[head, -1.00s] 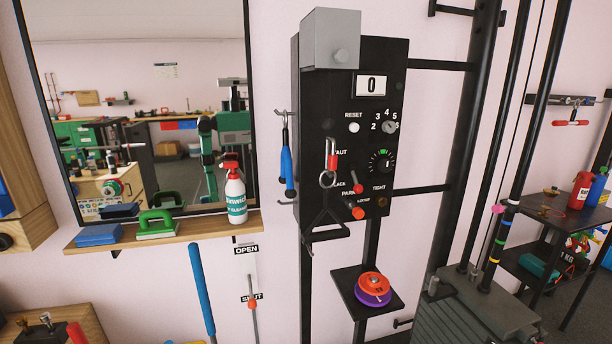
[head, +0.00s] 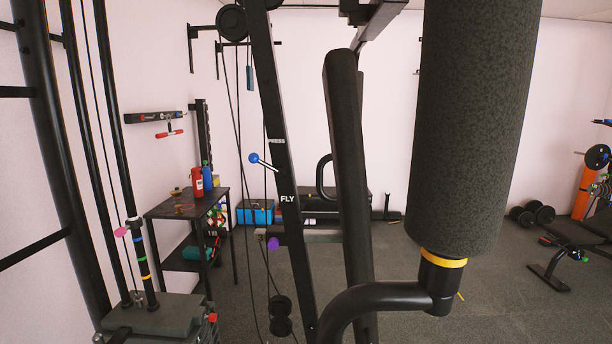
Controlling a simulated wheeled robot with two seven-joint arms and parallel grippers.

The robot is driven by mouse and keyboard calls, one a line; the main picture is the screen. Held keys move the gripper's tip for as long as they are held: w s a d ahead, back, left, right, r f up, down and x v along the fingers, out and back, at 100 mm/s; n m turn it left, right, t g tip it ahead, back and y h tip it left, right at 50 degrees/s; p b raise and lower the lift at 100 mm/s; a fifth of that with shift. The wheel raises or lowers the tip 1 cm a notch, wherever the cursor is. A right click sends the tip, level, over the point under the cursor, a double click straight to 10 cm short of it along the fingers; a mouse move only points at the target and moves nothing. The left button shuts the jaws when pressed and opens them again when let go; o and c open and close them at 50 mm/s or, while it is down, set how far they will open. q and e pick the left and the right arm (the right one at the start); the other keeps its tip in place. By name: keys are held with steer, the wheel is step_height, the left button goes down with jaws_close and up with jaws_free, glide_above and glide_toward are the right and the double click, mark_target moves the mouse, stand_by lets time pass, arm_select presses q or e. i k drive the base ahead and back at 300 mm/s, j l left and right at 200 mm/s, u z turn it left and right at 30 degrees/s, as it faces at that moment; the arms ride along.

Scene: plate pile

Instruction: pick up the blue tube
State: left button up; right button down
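I cannot make out a sure blue tube in the head view. The nearest candidates are a blue bottle (head: 207,180) standing beside a red bottle (head: 197,181) on a small black table at the left, and a dark blue-grey cylinder (head: 250,78) hanging near the wall at the top. Neither of my grippers shows in this view.
A gym machine's black frame with a large padded roller (head: 468,125) fills the right and middle foreground. The black table (head: 165,208) and a weight stack (head: 160,316) stand at the left. A blue box (head: 256,212) and dumbbells (head: 522,217) lie farther back. Floor shows at right.

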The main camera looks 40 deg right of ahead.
mark_target(207, 177)
steer(key=z, duration=0.95)
steer(key=l+z, duration=1.1)
steer(key=z, duration=0.15)
steer(key=i+l+z, duration=0.1)
steer(key=l+z, duration=0.3)
steer(key=i+l+z, duration=0.95)
steer(key=i+z, duration=0.15)
steer(key=i+j+u, duration=0.1)
steer(key=i+u, duration=0.75)
steer(key=i+l+u, duration=0.2)
steer(key=u, duration=0.25)
steer(key=i+j+u, duration=0.15)
steer(key=i+u, duration=0.25)
steer(key=i, duration=0.5)
steer(key=i+l+u, duration=0.1)
steer(key=i+u, duration=0.35)
steer(key=i, duration=0.45)
steer(key=i+u, duration=0.25)
steer(key=i, duration=0.2)
steer(key=i+u, duration=0.3)
steer(key=i, duration=0.15)
steer(key=i+l+u, duration=0.25)
steer(key=i, duration=0.2)
steer(key=i+j+u, duration=0.15)
steer(key=u, duration=0.35)
steer(key=i+u, duration=0.65)
steer(key=u, duration=0.35)
